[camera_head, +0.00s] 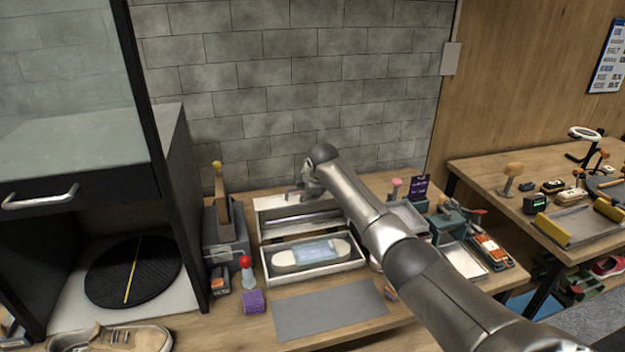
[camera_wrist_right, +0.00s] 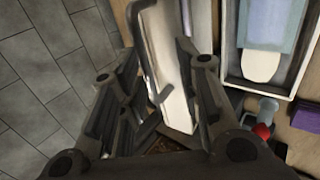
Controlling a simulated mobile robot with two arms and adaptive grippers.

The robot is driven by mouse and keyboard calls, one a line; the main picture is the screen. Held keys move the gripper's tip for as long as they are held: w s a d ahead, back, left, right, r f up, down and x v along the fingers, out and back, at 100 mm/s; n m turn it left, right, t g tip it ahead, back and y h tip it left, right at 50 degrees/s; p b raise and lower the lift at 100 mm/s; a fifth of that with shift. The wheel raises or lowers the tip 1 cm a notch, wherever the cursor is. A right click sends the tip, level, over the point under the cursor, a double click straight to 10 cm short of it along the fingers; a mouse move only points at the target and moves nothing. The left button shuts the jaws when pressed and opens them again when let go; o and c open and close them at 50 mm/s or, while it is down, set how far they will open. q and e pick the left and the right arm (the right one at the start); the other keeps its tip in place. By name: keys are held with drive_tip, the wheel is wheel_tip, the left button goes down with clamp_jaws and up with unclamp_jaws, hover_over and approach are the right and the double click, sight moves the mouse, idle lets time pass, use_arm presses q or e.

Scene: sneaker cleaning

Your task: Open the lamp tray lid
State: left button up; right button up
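The lamp tray (camera_head: 364,266) is a pale box at the back of the table, with a white, rounded insert and a pale blue panel inside; part of it also shows in the right wrist view (camera_wrist_right: 231,66). Its lid (camera_head: 268,212) stands raised along the back, with a metallic strip below it. My right gripper (camera_head: 308,188) is at the lid's upper edge. In the right wrist view, its fingers are spread, with the white lid (camera_wrist_right: 172,62) and a dark bent handle (camera_wrist_right: 141,52) between them. Firm contact cannot be made out. My left gripper is not in view.
A grey mat (camera_head: 330,310) lies in front of the tray. A red-topped bottle (camera_head: 247,270) and a purple block (camera_head: 253,301) stand at its left. A black cabinet (camera_head: 150,170) is farther left, with a shoe (camera_head: 110,338) in front. My right arm covers things right of the tray.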

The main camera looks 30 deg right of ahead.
drive_tip(key=v, duration=0.9)
drive_tip(key=shift+r, duration=0.15)
drive_tip(key=shift+s, duration=0.1)
